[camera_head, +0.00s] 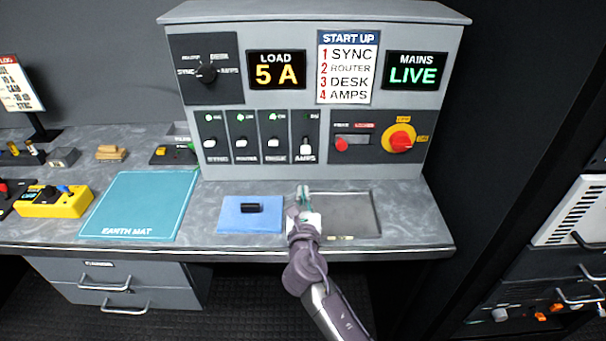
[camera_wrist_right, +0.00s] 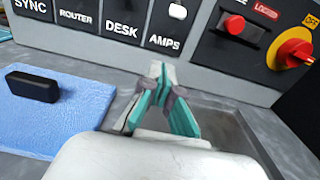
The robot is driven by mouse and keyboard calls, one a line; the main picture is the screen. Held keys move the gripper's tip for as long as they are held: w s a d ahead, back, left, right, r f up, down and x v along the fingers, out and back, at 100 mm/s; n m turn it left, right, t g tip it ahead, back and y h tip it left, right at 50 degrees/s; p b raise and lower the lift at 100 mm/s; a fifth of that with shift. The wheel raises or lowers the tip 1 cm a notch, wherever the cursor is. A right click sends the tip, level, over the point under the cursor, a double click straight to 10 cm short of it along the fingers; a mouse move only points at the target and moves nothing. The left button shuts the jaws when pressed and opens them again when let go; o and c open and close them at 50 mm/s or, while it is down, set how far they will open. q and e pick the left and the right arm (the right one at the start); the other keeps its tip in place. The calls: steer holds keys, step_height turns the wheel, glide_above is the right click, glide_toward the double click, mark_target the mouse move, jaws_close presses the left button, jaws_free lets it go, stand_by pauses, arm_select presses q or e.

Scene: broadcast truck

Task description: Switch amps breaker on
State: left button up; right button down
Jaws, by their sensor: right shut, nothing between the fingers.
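The amps breaker (camera_head: 306,147) is the rightmost of the breakers on the grey panel. Its white lever sits low, just above the AMPS label, and its upper lamp looks dark. The wrist view shows this white lever (camera_wrist_right: 177,11) at the top edge. The sync (camera_head: 210,118), router (camera_head: 241,117) and desk (camera_head: 274,117) breakers show bright white-green at the top. My right gripper (camera_head: 303,190) is shut and empty, below and in front of the amps breaker, apart from it. Its teal fingertips (camera_wrist_right: 157,70) meet in the wrist view. My left gripper is not in view.
A blue pad (camera_head: 235,221) with a black object (camera_head: 250,208) lies left of my gripper, and a grey tray (camera_head: 375,232) lies right. A red-and-yellow rotary switch (camera_head: 400,140) is on the panel's right. The load display (camera_head: 277,70) reads 5 A; the mains display (camera_head: 414,71) reads LIVE.

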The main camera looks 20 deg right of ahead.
mark_target(302, 159)
steer(key=x, duration=1)
steer(key=shift+r, duration=0.1)
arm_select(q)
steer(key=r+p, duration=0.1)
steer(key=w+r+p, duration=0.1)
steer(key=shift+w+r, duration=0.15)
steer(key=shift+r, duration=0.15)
arm_select(e)
steer(key=r, duration=0.1)
steer(key=s+r, duration=0.1)
steer(key=r, duration=0.1)
steer(key=shift+s+a+r, duration=0.2)
steer(key=shift+s+a, duration=0.05)
steer(key=shift+s, duration=0.1)
arm_select(q)
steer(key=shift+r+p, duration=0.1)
steer(key=shift+p, duration=0.2)
